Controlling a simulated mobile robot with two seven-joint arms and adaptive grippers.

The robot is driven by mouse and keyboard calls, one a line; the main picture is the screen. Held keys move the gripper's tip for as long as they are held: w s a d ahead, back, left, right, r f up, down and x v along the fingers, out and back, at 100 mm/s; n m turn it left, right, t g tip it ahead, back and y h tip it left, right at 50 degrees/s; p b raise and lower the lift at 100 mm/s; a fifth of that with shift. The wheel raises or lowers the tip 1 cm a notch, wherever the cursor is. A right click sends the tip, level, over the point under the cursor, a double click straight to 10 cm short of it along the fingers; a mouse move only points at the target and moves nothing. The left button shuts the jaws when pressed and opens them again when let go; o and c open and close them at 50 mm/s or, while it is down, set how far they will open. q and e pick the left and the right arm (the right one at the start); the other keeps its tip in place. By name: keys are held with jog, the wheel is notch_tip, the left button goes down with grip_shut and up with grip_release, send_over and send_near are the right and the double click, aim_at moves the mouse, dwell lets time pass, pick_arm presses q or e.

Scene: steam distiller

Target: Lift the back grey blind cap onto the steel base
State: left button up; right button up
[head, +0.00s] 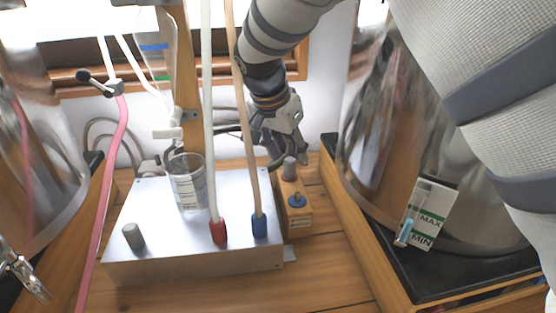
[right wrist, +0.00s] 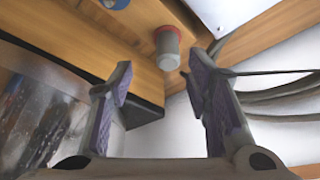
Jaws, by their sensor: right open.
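The back grey blind cap (head: 290,168) stands upright at the far end of a small wooden block (head: 299,222), right of the steel base (head: 190,250). In the right wrist view this grey cap (right wrist: 167,52) shows a red ring at its foot. My right gripper (head: 287,153) is over the block's back end, close to the cap. In the right wrist view my right gripper (right wrist: 160,85) is open and empty, its fingers apart and the cap beyond their tips. Another grey cap (head: 134,235) stands at the base's front left.
On the base stand a glass beaker (head: 187,182) and tall tubes with a red foot (head: 218,232) and a blue foot (head: 260,225). Shiny tanks flank the base; the right one (head: 375,140) is near my arm.

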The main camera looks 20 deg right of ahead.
aim_at(289, 160)
jog(key=x, duration=0.2)
jog(key=w+x, duration=0.1)
jog(key=x, duration=0.2)
jog(key=shift+f, duration=0.15)
jog(key=shift+a, duration=0.1)
grip_shut()
notch_tip(289, 160, up, 13)
dwell(0.4)
